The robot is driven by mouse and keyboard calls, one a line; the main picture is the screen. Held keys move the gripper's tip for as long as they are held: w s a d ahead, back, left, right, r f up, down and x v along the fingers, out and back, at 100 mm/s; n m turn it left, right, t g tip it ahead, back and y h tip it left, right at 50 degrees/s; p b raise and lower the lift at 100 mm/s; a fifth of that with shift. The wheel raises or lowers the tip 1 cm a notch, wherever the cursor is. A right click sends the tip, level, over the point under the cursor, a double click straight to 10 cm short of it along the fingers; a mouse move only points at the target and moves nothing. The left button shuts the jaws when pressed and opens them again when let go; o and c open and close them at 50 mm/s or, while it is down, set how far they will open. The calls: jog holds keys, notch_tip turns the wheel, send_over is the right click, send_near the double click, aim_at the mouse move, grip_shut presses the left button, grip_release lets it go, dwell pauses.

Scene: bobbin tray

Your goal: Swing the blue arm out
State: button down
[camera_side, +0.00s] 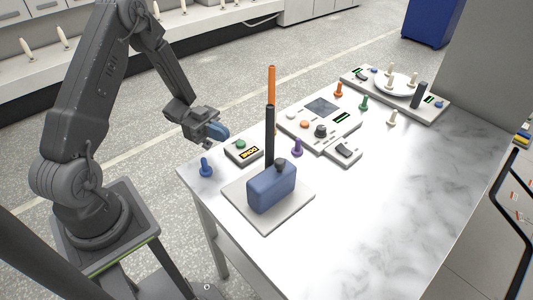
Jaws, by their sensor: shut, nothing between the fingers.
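A blue block-shaped body (262,194) with a dark knob (281,164) on top sits on a light square plate (240,207) near the table's left front. It is the large blue part here; I cannot tell whether it is the blue arm or which way it swings. A tall black post (269,135) rises beside it, with an orange upper length (271,85). My gripper (219,134), with blue fingertips, is shut and empty. It is above the table's left edge, up and left of the blue body and apart from it.
Blue (206,168) and purple (297,147) pegs stand nearby. A control panel (318,120) and a tray with a white disc (397,84) are farther back. The right front tabletop is clear.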

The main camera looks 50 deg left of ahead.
jog(key=shift+d, duration=0.1)
send_near(276, 159)
jog(key=shift+x, duration=3.65)
jog(key=shift+w+f, duration=0.15)
jog(key=shift+w+d, duration=0.2)
jog(key=shift+d, duration=0.15)
jog(key=shift+a, duration=0.1)
jog(key=w+v, duration=0.1)
jog(key=v, duration=1.3)
jog(key=shift+w, duration=0.25)
